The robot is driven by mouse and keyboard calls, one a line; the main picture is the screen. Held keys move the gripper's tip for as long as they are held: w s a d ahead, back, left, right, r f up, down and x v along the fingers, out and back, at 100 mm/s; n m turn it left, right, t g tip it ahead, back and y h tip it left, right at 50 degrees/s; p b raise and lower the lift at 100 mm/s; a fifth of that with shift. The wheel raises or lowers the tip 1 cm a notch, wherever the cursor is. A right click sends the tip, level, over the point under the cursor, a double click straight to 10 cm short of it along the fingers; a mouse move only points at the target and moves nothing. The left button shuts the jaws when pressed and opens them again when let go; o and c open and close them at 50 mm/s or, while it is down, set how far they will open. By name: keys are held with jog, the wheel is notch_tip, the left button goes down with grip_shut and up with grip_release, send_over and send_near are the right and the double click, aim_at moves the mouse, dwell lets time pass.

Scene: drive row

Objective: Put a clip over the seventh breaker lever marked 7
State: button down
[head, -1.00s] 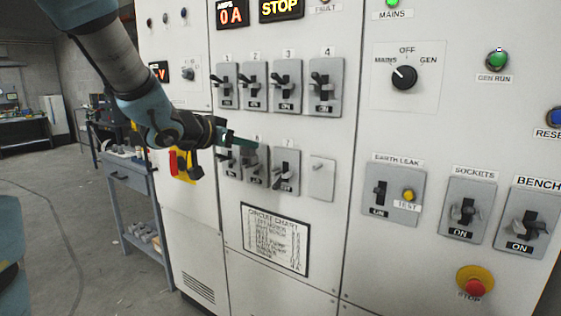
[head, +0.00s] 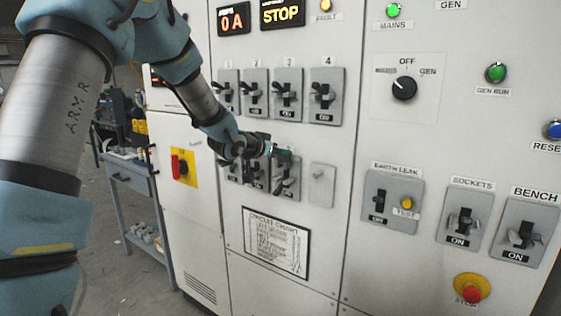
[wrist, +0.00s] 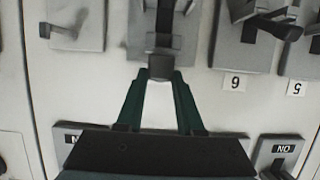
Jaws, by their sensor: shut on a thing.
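Breaker 7 (head: 287,182) is in the lower row of the white panel, between breaker 6 and a blank plate; my gripper hides its number. My gripper (head: 282,156) is in front of the top of this breaker. In the wrist view, which shows the panel upside down, my gripper (wrist: 160,75) has its green fingers shut on a small dark clip (wrist: 160,67). The clip lines up with the dark lever (wrist: 166,18) of breaker 7. I cannot tell whether the clip is around the lever or only in front of it.
Breaker 6 (wrist: 241,42) is close beside my fingers. The blank plate (head: 322,186) with a small knob is on the other side. Breakers 1 to 4 (head: 287,95) are above, and the circuit chart (head: 275,243) is below. A grey trolley (head: 130,178) stands left of the panel.

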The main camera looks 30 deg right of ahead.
aim_at(280, 162)
notch_tip(280, 162, down, 3)
jog(key=shift+r+p, duration=0.1)
jog(key=shift+p, duration=0.35)
jog(key=shift+w+d+p, duration=0.1)
jog(key=shift+d+p, duration=0.05)
jog(key=shift+p, duration=0.15)
jog(key=shift+f, duration=0.25)
jog(key=shift+f+b, duration=0.2)
jog(key=shift+b, duration=0.1)
jog(key=c, duration=0.5)
grip_release()
jog(key=shift+c, duration=0.2)
jog(key=shift+r, duration=0.15)
